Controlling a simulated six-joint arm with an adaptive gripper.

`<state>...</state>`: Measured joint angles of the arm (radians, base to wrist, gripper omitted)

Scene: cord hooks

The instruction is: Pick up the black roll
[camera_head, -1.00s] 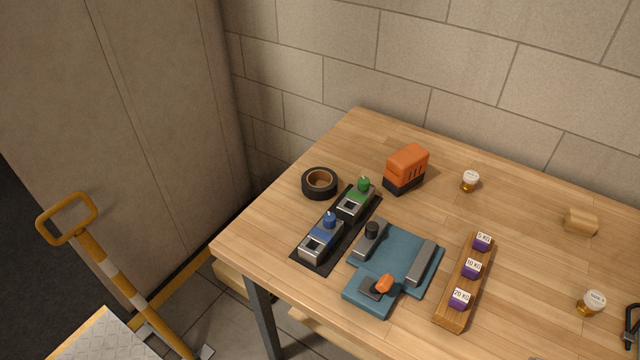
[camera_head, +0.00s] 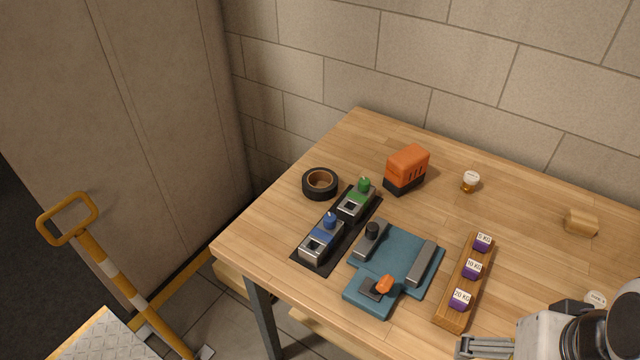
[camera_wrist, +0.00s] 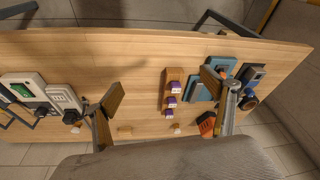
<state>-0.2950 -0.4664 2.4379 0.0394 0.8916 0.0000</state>
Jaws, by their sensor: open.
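The black roll (camera_head: 320,195) lies flat near the table's left edge in the head view, with a tan core and an open centre. In the wrist view, a dark round shape that looks like the roll (camera_wrist: 249,102) shows at the right, partly behind one finger. My gripper (camera_wrist: 163,84) is open, its two fingers wide apart with nothing between them. In the head view, part of my gripper (camera_head: 485,346) shows at the bottom right, far from the roll.
A black strip (camera_head: 295,258) with blue and green clamp pieces lies just in front of the roll. An orange-and-black block (camera_head: 407,168) stands to its right. A teal fixture (camera_head: 405,255) and a wooden rack (camera_head: 452,318) with purple weights lie between roll and gripper. The wall is behind.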

